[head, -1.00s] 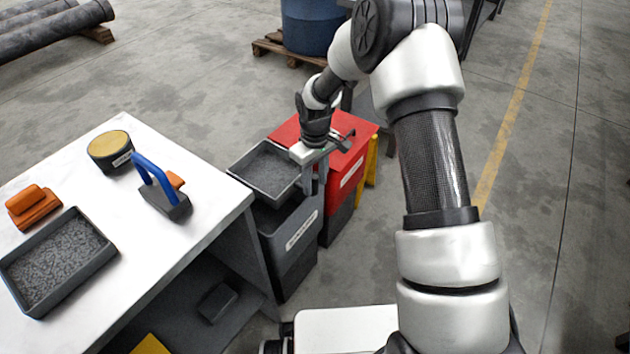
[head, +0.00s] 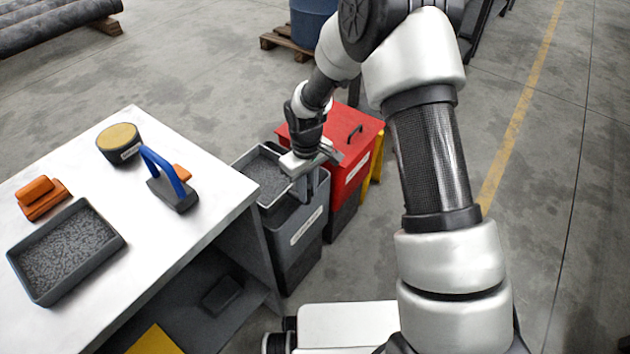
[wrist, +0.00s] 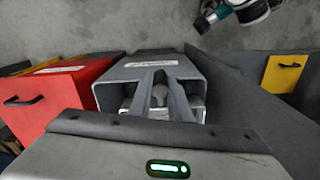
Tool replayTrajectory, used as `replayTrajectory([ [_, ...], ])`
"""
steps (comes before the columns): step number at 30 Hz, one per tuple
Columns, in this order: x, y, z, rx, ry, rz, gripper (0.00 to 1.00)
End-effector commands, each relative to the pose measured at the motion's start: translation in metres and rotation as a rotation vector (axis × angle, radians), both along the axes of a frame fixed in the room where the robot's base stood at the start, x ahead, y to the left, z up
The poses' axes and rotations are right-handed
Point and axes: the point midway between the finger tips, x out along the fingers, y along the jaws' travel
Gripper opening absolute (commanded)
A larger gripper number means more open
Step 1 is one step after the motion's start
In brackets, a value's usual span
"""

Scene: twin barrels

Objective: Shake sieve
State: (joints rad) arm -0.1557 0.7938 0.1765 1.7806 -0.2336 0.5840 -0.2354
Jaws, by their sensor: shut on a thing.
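The sieve (head: 248,161) is a shallow grey rectangular tray with grey grit in it. In the head view it is at the upper left end of the open grey bin (head: 300,245), which carries a white label. My gripper (head: 306,185) is shut at the sieve's right-hand end, over the bin. The grip itself is partly hidden by the fingers. In the wrist view my fingers (wrist: 163,102) point down in front of the labelled grey bin (wrist: 135,71). I cannot make out the sieve clearly there.
A red lidded bin (head: 350,150) stands right behind the grey one. The white bench (head: 190,240) at left carries a grit tray (head: 65,250), a round pot (head: 120,142), a blue-handled tool (head: 168,178) and an orange block (head: 42,197). Floor at right is clear.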

Motion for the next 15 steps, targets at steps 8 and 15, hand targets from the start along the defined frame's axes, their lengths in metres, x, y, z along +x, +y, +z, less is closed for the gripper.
replayTrajectory([
  [8, -0.0051, 0.0044, -0.0008, 0.003, 0.009, 0.003, 0.19],
  [15, -0.0039, 0.0034, -0.0006, 0.002, 0.007, 0.002, 0.36],
])
